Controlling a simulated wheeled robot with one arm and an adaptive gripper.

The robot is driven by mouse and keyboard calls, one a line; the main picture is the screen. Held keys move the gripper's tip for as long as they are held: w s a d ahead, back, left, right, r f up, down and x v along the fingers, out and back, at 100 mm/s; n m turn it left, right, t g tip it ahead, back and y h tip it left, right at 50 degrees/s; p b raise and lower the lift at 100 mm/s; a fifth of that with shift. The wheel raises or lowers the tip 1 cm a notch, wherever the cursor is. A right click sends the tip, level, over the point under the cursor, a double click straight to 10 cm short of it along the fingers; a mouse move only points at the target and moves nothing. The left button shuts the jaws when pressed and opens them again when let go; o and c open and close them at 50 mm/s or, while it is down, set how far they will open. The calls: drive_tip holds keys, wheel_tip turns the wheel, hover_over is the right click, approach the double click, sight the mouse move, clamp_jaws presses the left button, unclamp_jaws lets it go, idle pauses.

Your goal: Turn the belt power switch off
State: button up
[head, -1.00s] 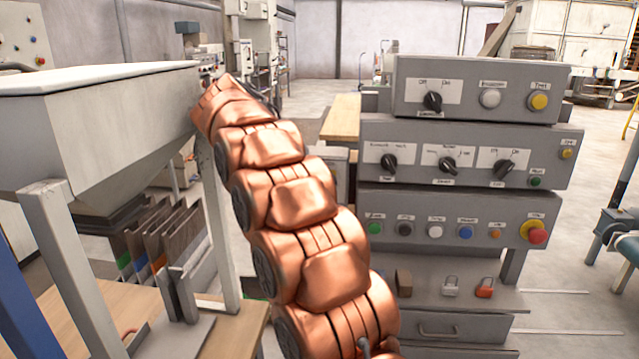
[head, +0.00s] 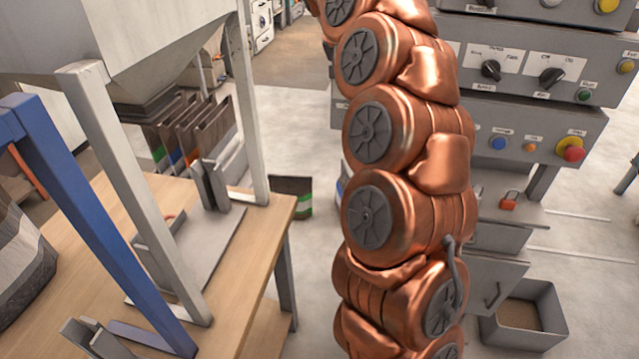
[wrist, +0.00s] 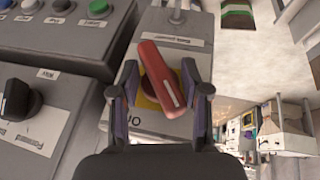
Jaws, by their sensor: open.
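In the wrist view a red switch handle (wrist: 167,82) sits on a yellow plate (wrist: 148,103) on a grey box (wrist: 180,127). The handle is tilted, its top leaning left. My gripper (wrist: 164,85) is open, with one finger to each side of the handle. I cannot tell whether either finger touches it. The gripper is out of the head view; only my copper arm shows there, hiding part of the control panels.
A grey control panel (wrist: 70,40) with buttons and a black knob (wrist: 18,103) lies left of the gripper in the wrist view. In the head view, panels (head: 545,125) stand behind my arm at right. A wooden table (head: 255,230) and hopper frame stand at left.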

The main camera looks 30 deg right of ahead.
drive_tip(key=shift+s+m+t+y+p, duration=0.1)
drive_tip(key=shift+m+t+y+p, duration=0.3)
drive_tip(key=shift+t+y, duration=0.45)
drive_tip(key=shift+r, duration=0.3)
drive_tip(key=p+v, duration=0.2)
drive_tip(key=v, duration=0.6)
drive_tip(key=s+a+f+n+y+p, duration=0.1)
drive_tip(key=s+a+f+n, duration=0.15)
drive_tip(key=a, duration=0.35)
drive_tip(key=s+a+f+n+y, duration=0.1)
drive_tip(key=s+a+n, duration=0.25)
drive_tip(key=a, duration=0.25)
drive_tip(key=s+a+f+n+g+p, duration=0.1)
drive_tip(key=s+a+f, duration=0.2)
drive_tip(key=s, duration=0.4)
drive_tip(key=s+a+f+n+g, duration=0.1)
drive_tip(key=s+a+f, duration=0.3)
drive_tip(key=s, duration=0.4)
drive_tip(key=shift+s+a+f+g+p, duration=0.25)
drive_tip(key=shift+f+g+p, duration=0.1)
drive_tip(key=shift+f+g, duration=0.3)
drive_tip(key=shift+f, duration=0.1)
